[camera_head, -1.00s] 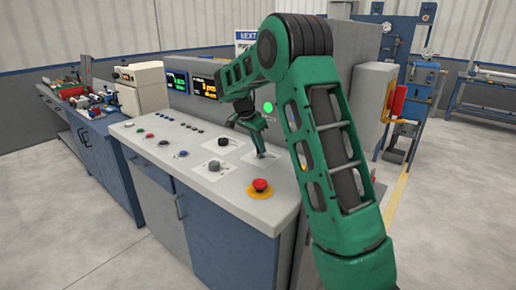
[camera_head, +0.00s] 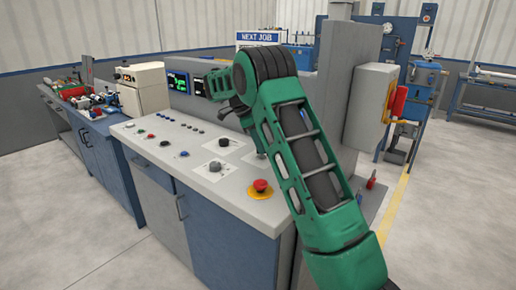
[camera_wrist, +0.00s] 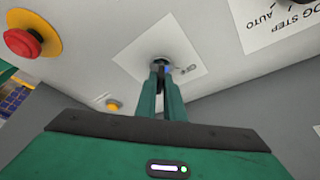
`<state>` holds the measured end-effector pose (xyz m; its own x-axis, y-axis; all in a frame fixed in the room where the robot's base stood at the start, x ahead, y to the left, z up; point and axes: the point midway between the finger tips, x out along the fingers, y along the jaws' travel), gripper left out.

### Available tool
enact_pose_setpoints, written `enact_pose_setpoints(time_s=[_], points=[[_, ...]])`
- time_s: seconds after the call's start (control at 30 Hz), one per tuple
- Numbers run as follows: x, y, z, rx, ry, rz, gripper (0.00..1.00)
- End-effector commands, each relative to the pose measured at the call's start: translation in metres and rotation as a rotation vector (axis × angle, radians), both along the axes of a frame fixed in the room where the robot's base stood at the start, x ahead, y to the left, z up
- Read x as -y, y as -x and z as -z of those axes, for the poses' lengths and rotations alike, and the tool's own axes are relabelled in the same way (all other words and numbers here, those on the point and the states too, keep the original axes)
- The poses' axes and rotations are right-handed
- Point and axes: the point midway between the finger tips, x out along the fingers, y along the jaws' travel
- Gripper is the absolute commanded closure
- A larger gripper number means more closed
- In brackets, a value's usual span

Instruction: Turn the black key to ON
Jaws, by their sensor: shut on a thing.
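In the wrist view, my gripper (camera_wrist: 161,72) points at a white label plate (camera_wrist: 136,48) on the console top. Its two green fingers are closed together at a small round lock on this plate. They are shut on the black key (camera_wrist: 168,69), of which only a small dark part shows.
A red emergency stop on a yellow base (camera_head: 260,187) is close by on the console (camera_head: 170,135); it also shows in the wrist view (camera_wrist: 22,42). A selector plate reads JOG, STEP, AUTO (camera_wrist: 275,22).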

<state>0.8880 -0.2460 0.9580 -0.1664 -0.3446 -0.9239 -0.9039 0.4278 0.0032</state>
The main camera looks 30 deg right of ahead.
Motion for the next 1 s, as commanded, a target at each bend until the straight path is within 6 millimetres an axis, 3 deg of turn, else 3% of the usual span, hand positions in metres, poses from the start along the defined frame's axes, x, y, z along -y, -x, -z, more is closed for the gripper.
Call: enact_pose_setpoints(time_s=[0.43, 0.5, 0.53, 0.87, 1.0], points=[[-0.001, -0.005, -0.003, 0.013, 0.004, 0.001, 1.00], [-0.001, -0.005, -0.003, 0.012, 0.004, 0.001, 0.77], [-0.001, -0.004, -0.003, 0.011, 0.003, 0.002, 0.73], [-0.001, -0.002, -0.003, 0.005, 0.003, 0.006, 0.73], [-0.005, -0.005, -0.014, 0.006, 0.004, 0.008, 0.73]])
